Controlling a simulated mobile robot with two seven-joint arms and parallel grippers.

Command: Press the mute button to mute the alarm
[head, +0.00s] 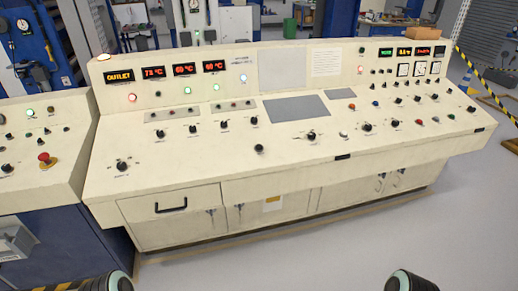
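A long cream control console (300,165) stands in front of me, covered with small knobs, buttons and lamps. The label of the mute button is too small to read, so I cannot tell which button it is. A rounded orange-white lamp (103,57) sits on the console's top left corner and looks lit. A red lit lamp (132,98) and a green lit lamp (188,90) are on the upright panel below the displays. Dark rounded parts of my arms show at the bottom edge, but neither gripper is in view, and nothing touches the console.
Red displays (153,71) line the upper panel. A second cream desk (40,150) with a red mushroom button (46,160) adjoins at the left. A drawer handle (171,208) juts from the console front. Grey floor (300,262) before the console is clear.

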